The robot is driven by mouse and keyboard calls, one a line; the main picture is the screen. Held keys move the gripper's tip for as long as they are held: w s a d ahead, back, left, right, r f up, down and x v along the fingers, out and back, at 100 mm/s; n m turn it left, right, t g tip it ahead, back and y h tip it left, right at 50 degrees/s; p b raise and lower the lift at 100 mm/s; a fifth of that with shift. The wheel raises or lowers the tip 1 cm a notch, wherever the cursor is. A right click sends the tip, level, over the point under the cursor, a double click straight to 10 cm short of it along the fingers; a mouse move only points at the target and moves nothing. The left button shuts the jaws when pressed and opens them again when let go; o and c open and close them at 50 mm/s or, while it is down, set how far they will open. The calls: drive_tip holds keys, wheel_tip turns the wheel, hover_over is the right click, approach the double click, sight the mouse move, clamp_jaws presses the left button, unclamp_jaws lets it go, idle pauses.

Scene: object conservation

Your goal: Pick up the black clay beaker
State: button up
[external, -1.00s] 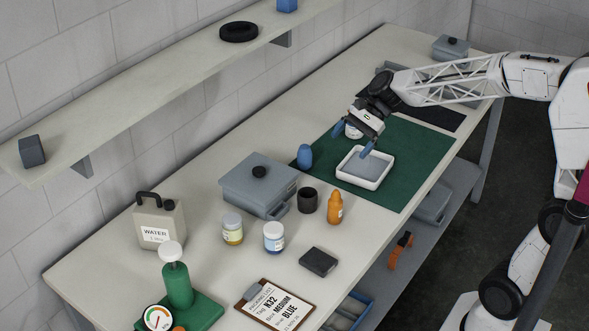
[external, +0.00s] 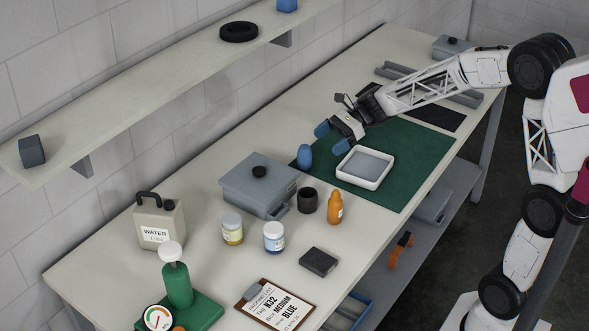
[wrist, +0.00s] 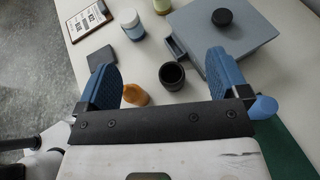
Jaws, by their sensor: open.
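The black clay beaker (external: 307,200) stands upright on the table, between the grey lidded box (external: 258,187) and the orange bottle (external: 335,208). In the wrist view the beaker (wrist: 172,75) shows its open dark mouth, and it appears between the two blue fingers, ahead of them. My gripper (external: 340,132) is open and empty, above the far left part of the green mat, up and to the right of the beaker. In the wrist view my gripper (wrist: 165,78) has its fingers wide apart. The left finger partly covers the orange bottle (wrist: 136,95).
A blue egg-shaped object (external: 305,157) and a white tray (external: 364,168) are on the green mat (external: 412,150). Two jars (external: 232,228) (external: 274,238), a black block (external: 318,262) and a clipboard (external: 275,306) lie nearer. A wall shelf (external: 170,85) runs above the table's left side.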

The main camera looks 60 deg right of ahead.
approach(314, 192)
drive_tip(key=x, duration=0.5)
drive_tip(key=shift+s+f, duration=0.1)
drive_tip(key=shift+s, duration=0.1)
drive_tip(key=shift+x, duration=1.25)
drive_tip(key=shift+w+a, duration=0.1)
drive_tip(key=shift+x, duration=2.5)
drive_tip(key=shift+c, duration=0.4)
drive_tip(key=c, duration=1)
